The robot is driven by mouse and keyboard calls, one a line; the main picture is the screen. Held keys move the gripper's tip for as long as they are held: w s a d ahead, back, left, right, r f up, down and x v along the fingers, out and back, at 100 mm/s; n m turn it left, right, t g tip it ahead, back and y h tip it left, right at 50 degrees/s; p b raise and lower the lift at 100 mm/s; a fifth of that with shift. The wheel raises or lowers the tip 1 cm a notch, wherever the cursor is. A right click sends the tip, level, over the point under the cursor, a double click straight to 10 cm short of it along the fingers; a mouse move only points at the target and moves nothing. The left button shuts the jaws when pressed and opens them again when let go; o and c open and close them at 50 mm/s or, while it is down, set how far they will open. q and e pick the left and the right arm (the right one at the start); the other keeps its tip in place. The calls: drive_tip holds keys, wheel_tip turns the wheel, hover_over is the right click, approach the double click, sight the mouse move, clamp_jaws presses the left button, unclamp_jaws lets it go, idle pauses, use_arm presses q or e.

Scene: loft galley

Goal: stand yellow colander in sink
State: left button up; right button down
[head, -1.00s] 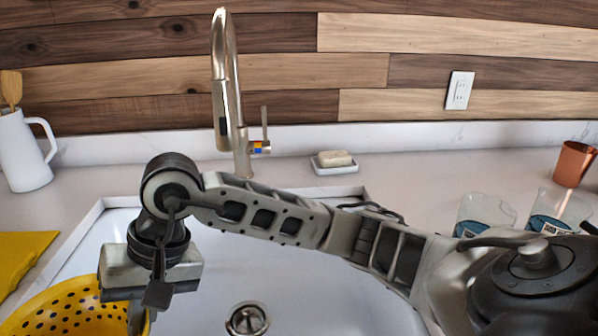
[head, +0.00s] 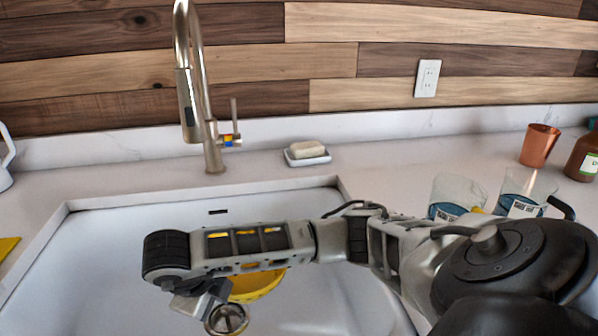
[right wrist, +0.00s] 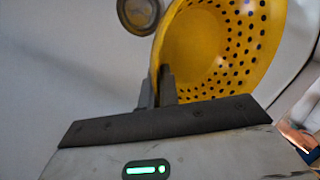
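The yellow colander (head: 262,286) is over the white sink basin (head: 100,255), partly hidden behind my right arm in the head view. In the right wrist view the colander (right wrist: 200,45) is tilted, with its holed wall to the right. My right gripper (right wrist: 159,84) is shut on its rim, one dark finger on each side. The round drain (head: 227,318) is beside the colander in the head view, and the drain (right wrist: 138,12) also shows in the wrist view. I cannot tell whether the colander touches the basin floor. My left gripper is not in view.
The faucet (head: 205,110) rises behind the sink, with a soap dish (head: 307,158) to its right. Clear glasses (head: 455,195), a copper cup (head: 539,146) and a brown bottle (head: 584,158) stand on the right counter. The basin's left side is clear.

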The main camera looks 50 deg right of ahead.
sight(259, 286)
drive_tip(key=d+f+m+g, duration=0.1)
drive_tip(key=d+m, duration=0.1)
drive_tip(key=m, duration=0.1)
drive_tip(key=s+d+f+m+g, duration=0.1)
drive_tip(key=d+m+g, duration=0.1)
drive_tip(key=d+m, duration=0.1)
drive_tip(key=d+f+m+g, duration=0.1)
drive_tip(key=d+m, duration=0.1)
drive_tip(key=m, duration=0.3)
drive_tip(key=shift+s+d+f+g+y+b, duration=0.3)
drive_tip(key=shift+s+d+f+y+b, duration=0.05)
drive_tip(key=shift+s+y, duration=0.05)
drive_tip(key=shift+m, duration=0.4)
drive_tip(key=shift+d+f, duration=0.15)
drive_tip(key=shift+f, duration=4.9)
drive_tip(key=shift+f+b, duration=0.1)
drive_tip(key=shift+b, duration=0.25)
drive_tip(key=c, duration=1.6)
unclamp_jaws()
drive_tip(key=shift+c, duration=0.2)
